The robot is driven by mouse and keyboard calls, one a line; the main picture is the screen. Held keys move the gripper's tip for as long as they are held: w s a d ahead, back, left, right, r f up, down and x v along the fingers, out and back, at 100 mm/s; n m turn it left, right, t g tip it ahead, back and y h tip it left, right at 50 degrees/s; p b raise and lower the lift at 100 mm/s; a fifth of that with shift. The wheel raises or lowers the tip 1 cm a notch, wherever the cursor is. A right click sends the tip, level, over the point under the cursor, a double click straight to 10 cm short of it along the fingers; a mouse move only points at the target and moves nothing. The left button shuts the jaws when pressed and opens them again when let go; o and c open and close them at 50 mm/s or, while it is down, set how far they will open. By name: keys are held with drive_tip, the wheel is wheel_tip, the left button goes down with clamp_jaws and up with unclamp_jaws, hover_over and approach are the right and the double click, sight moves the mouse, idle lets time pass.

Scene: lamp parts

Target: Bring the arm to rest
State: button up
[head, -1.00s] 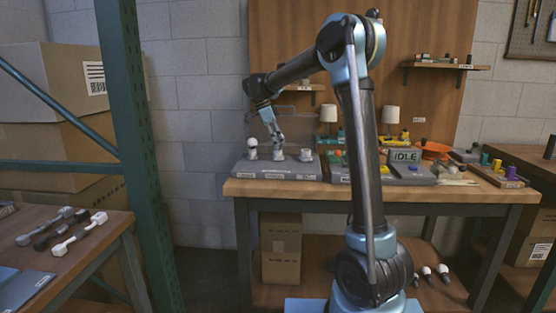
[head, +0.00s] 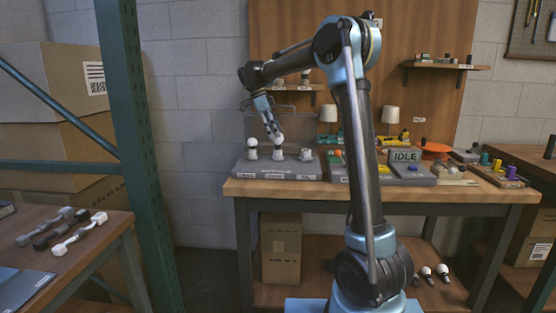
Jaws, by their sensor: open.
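My arm rises from its base at the front centre of the head view and bends over to the left. My gripper (head: 275,134) hangs pointing down, just above the middle lamp part (head: 278,152) on the grey tray (head: 250,169). Its jaws are open, and the fingertips are small in the picture. I cannot tell whether they touch the white top of that part. A bulb-topped part (head: 251,148) stands to the left on the tray, and a white part (head: 306,155) stands to the right.
The tray lies on a wooden bench (head: 400,194). A green post (head: 130,130) rises at the left.

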drive_tip(key=v, duration=0.6)
drive_tip(key=s+d+f+n+y, duration=0.1)
drive_tip(key=s+d+f+n, duration=0.25)
drive_tip(key=s+d, duration=0.65)
drive_tip(key=s+d+f+n+y, duration=0.2)
drive_tip(key=s+d+n, duration=0.3)
drive_tip(key=s+d, duration=0.5)
drive_tip(key=s+d+f+n+t, duration=0.1)
drive_tip(key=s+d+f+n, duration=0.3)
drive_tip(key=s+f, duration=0.6)
drive_tip(key=s+d+f+n+t+y, duration=0.1)
drive_tip(key=s+d+f+n, duration=0.3)
drive_tip(key=s+f, duration=0.7)
wheel_tip(320, 180, down, 3)
drive_tip(key=shift+s+d+r+n+y, duration=0.15)
drive_tip(key=shift+n+y, duration=0.15)
drive_tip(key=shift+n, duration=0.55)
drive_tip(key=shift+w+f, duration=0.25)
drive_tip(key=shift+w, duration=0.25)
